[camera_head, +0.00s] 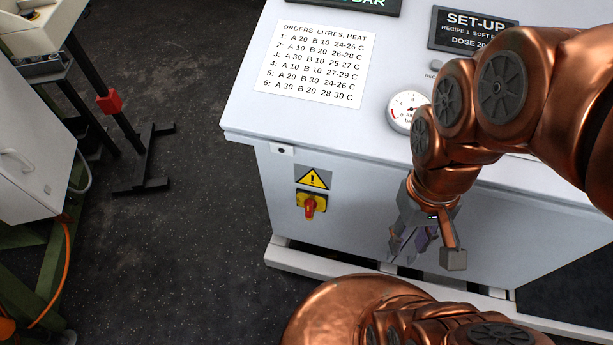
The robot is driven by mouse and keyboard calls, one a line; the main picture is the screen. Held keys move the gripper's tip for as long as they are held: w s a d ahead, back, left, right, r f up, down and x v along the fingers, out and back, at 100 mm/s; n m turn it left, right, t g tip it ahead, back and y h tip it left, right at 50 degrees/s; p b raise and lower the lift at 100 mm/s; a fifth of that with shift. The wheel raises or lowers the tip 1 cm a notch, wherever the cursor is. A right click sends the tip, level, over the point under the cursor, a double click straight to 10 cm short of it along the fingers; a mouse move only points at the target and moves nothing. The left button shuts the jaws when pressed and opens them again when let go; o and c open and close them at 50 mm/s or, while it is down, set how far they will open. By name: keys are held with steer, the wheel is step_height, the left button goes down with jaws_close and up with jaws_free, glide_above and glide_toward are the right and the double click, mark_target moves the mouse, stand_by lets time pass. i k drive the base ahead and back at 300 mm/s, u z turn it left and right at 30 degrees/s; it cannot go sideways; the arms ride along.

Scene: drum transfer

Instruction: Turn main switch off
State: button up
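The main switch (309,207) is a red rotary handle on a yellow plate, on the front face of the white cabinet (350,185). Its red handle looks roughly upright. A yellow warning triangle (312,177) sits just above it. My gripper (425,256) hangs in front of the cabinet, to the right of the switch and a little lower, apart from it. Its fingers are spread and nothing shows between them. My copper arm covers part of the cabinet's top right.
The cabinet's sloping top carries an orders sheet (315,62), a round gauge (405,110) and a set-up display (470,30). A white base rail (290,254) runs along the floor. Dark floor (190,240) is free to the left, with machine frames (145,160) beyond.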

mark_target(309, 204)
steer(key=u, duration=0.5)
steer(key=k, duration=0.85)
steer(key=u, duration=1.8)
